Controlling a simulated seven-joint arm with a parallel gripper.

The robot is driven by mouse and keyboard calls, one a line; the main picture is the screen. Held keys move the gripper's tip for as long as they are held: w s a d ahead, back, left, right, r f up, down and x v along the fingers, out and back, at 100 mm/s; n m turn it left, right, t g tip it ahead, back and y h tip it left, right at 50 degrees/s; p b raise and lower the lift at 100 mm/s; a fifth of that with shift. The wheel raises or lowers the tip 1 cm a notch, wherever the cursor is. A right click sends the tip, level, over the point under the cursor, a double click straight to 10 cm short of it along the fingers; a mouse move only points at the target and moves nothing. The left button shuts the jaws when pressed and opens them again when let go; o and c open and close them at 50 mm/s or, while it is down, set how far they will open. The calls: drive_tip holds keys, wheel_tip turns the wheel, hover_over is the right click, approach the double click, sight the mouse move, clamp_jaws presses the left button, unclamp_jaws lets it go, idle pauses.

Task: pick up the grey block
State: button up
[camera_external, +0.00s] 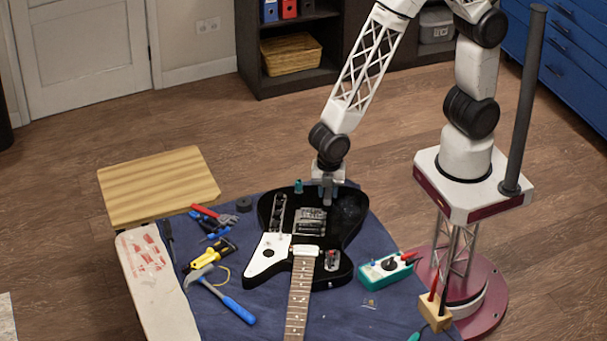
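My gripper (327,198) points down over the upper right part of the black guitar body (347,215), close above it or touching it. I cannot tell whether its fingers are open or shut, or whether anything is between them. I cannot clearly make out a grey block; a small grey shape at the fingertips may be part of the gripper or a separate piece. A dark grey, round-looking item (244,204) lies on the blue cloth left of the guitar.
The blue cloth (330,327) covers the bench. A teal item (298,186) is beside my gripper. Pliers (205,212), a hammer (230,305) and a yellow tool (213,253) lie left; a teal meter (386,267) and a wooden tool holder (435,312) are right.

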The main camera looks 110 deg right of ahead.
sight(330, 191)
clamp_jaws()
drive_tip(key=shift+r, duration=0.15)
drive_tip(key=shift+r, duration=0.9)
drive_tip(key=shift+s+r, duration=0.3)
drive_tip(key=shift+r, duration=0.45)
drive_tip(key=s+d+r, duration=0.1)
drive_tip(key=s+d, duration=0.1)
drive_tip(key=s, duration=1.3)
drive_tip(key=shift+r, duration=0.2)
drive_tip(key=shift+s+d, duration=0.1)
drive_tip(key=shift+s, duration=0.05)
